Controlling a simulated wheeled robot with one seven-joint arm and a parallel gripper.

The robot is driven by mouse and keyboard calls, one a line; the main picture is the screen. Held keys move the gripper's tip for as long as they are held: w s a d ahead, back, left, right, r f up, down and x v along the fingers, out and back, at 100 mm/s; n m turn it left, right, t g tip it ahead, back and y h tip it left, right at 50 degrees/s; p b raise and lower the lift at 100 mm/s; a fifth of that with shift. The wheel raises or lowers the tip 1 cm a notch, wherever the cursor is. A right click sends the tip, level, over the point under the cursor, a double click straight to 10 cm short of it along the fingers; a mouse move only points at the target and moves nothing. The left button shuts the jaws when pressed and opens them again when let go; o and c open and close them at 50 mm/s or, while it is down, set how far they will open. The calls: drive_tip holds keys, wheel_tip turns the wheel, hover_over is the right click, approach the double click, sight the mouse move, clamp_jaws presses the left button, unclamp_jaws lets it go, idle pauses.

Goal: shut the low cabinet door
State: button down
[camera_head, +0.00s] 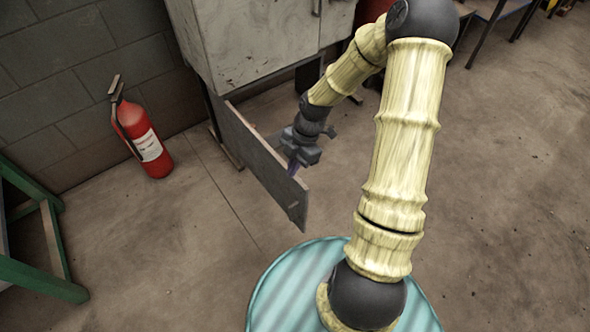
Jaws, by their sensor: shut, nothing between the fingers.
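The low cabinet door (258,160) stands open in the head view, swung out from below the grey cabinet (258,45) toward the camera. Its hinge side is at the cabinet's lower left, and its free edge points down and right. My gripper (293,168) is at the right face of the door, close to the free-edge half. The fingers look shut and hold nothing. I cannot tell whether they touch the door. The low opening of the cabinet is largely hidden behind my arm and the door.
A red fire extinguisher (142,138) stands on the floor by the block wall, left of the door. A green metal frame (45,240) is at the far left. The floor (500,200) on the right is clear. Dark table legs (487,32) show at the back right.

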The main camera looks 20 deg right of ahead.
sight(297, 179)
drive_tip(key=f+b, duration=0.4)
drive_tip(key=f, duration=0.4)
drive_tip(key=shift+d+f, duration=0.1)
drive_tip(key=shift+d, duration=0.1)
drive_tip(key=shift+w+d, duration=0.2)
drive_tip(key=shift+d, duration=0.25)
drive_tip(key=shift+w, duration=0.15)
